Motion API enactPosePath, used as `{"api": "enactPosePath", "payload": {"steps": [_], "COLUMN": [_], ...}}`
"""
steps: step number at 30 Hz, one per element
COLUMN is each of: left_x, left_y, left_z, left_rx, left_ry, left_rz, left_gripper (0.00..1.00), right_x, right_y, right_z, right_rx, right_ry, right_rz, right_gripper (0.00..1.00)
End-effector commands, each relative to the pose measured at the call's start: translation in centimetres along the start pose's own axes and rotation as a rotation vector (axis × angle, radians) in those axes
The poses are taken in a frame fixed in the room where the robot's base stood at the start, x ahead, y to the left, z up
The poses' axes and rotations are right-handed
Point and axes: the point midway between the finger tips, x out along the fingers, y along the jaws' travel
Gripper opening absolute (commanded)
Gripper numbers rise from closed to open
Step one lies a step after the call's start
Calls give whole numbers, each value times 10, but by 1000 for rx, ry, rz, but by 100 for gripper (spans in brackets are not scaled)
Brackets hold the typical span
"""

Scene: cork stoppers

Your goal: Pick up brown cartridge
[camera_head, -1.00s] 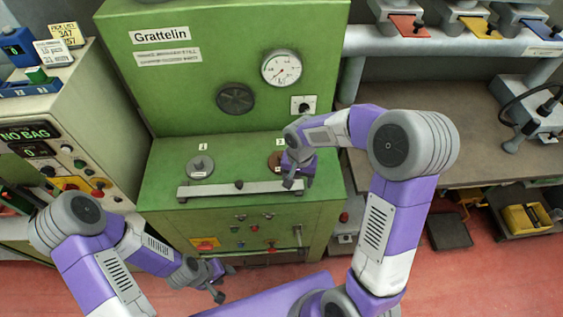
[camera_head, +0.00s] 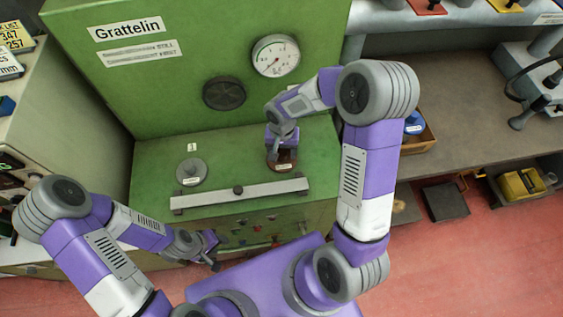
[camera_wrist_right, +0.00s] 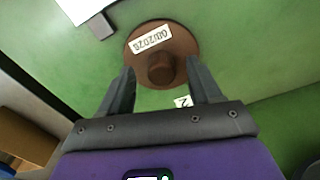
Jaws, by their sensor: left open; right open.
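The brown cartridge (camera_wrist_right: 185,42) is a round disc with a raised central knob and a white label, seated on the green machine top beside a "2" tag in the right wrist view. In the head view the cartridge (camera_head: 284,163) is partly hidden under my right gripper (camera_head: 281,152). In the right wrist view my right gripper (camera_wrist_right: 160,82) is open, its fingers pointing at the cartridge, with the knob showing between and beyond the fingertips. I cannot tell whether they touch it. My left gripper (camera_head: 215,254) is open and empty in front of the machine, low on the left.
A grey cartridge (camera_head: 192,171) sits at spot 1 on the machine top. A metal bar (camera_head: 240,192) runs along the front of both spots. The green upright panel with a gauge (camera_head: 276,55) stands behind. A workbench (camera_head: 455,110) with a box is at right.

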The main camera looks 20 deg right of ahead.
Motion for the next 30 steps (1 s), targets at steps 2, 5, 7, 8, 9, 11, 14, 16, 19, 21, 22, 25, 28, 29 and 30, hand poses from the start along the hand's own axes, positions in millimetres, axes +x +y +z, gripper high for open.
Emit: {"api": "enactPosePath", "payload": {"steps": [2, 5, 7, 8, 9, 11, 14, 16, 19, 21, 22, 25, 28, 29, 30], "left_x": [3, 4, 4, 4, 4, 4, 4, 4, 4, 4, 4, 4, 4, 4, 4], "left_y": [-1, -1, -1, -1, -1, -1, -1, -1, -1, -1, -1, -1, -1, -1, -1], "left_z": [-1, -1, -1, -1, -1, 0, 0, 0, 0, 0, 0, -1, -1, -1, -1], "left_rx": [0, 0, 0, 0, 0, 0, 0, 0, 0, 0, 0, 0, 0, 0, 0], "left_ry": [1, 1, 1, 1, 1, 1, 1, 1, 1, 1, 1, 1, 1, 1, 1], "left_rz": [0, 0, 0, 0, 0, 0, 0, 0, 0, 0, 0, 0, 0, 0, 0], "left_gripper": [43, 43, 43, 43, 43, 43, 43, 43, 43, 43, 43, 43, 43, 43, 43], "right_x": [14, 22, 24, 24, 24, 24, 23, 23, 23, 23, 23, 23, 23, 23, 23], "right_y": [0, 0, 0, 0, 0, 0, 0, 0, 0, 0, 0, 0, 0, 0, 0], "right_z": [0, 0, 0, 0, 0, 0, 0, 0, 0, 0, 0, 0, 0, 0, 0], "right_rx": [-2, 0, 0, 0, 0, 0, 0, 0, 0, -1, -1, -1, -1, -1, -1], "right_ry": [-2, -1, 0, 0, 1, 1, 1, 1, 1, 1, 1, 0, 0, 0, 0], "right_rz": [1, 1, 0, -1, -1, -1, -1, -1, 0, 0, 0, 0, 0, 0, 0], "right_gripper": [64, 64, 64, 64, 64, 64, 57, 47, 31, 21, 16, 1, 0, 0, 0]}}
